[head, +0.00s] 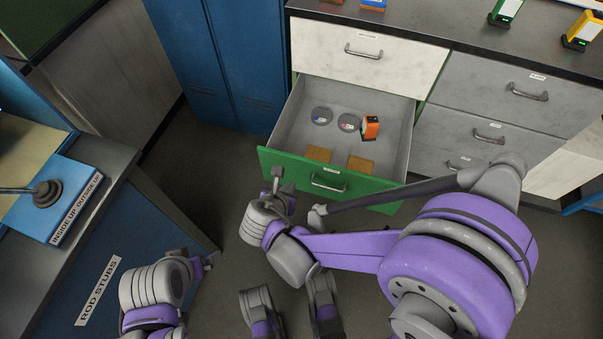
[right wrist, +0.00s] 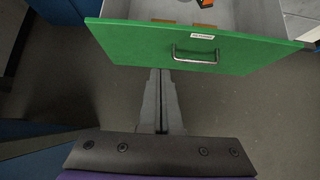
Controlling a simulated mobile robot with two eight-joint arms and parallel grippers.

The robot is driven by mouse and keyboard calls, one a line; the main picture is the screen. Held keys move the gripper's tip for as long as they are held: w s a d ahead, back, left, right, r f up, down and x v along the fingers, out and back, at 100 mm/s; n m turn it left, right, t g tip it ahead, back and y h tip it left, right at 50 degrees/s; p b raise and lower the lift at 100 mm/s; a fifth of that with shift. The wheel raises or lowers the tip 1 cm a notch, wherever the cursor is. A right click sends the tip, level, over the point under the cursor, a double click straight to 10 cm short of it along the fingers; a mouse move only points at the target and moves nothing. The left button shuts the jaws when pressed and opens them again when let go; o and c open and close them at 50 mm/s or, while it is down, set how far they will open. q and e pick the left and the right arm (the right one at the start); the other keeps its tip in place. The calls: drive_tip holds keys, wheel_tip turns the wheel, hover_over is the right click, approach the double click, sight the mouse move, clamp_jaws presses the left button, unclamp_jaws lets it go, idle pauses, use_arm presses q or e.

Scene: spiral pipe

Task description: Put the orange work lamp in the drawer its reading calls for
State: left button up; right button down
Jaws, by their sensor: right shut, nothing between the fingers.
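An orange work lamp (head: 371,127) with a dark side stands inside the open green-fronted drawer (head: 330,180), toward its right wall. Its lower part shows at the top edge of the right wrist view (right wrist: 205,3). My right gripper (head: 277,176) is shut and empty in front of the drawer's left part, apart from the handle (head: 328,183). In the right wrist view its fingers (right wrist: 158,85) lie together, pointing at the green front. My left gripper (head: 207,262) is low at the left; its jaws are too unclear to judge. The lamp's reading is not legible.
The drawer also holds two round tins (head: 321,115) (head: 349,122) and two brown blocks (head: 319,153) (head: 360,163). A closed white drawer (head: 365,52) is above; closed grey drawers (head: 500,90) are right. A green lamp (head: 505,11) and yellow lamp (head: 583,30) stand on the counter. A blue bench (head: 120,250) is left.

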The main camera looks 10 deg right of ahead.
sight(305, 164)
drive_tip(key=b+x, duration=0.1)
drive_tip(key=x, duration=0.3)
drive_tip(key=r+b+x, duration=0.1)
drive_tip(key=x, duration=0.3)
drive_tip(key=w+d+b+x, duration=0.1)
drive_tip(key=x, duration=0.3)
drive_tip(key=shift+w+r, duration=0.1)
drive_tip(key=shift+r, duration=0.05)
use_arm(q)
drive_tip(key=shift+s+x, duration=0.2)
drive_tip(key=shift+x, duration=0.75)
drive_tip(key=shift+s+x, duration=0.25)
drive_tip(key=shift+x, duration=0.65)
use_arm(e)
drive_tip(key=shift+w+d, duration=0.3)
drive_tip(key=shift+w, duration=0.25)
use_arm(q)
drive_tip(key=shift+f, duration=0.2)
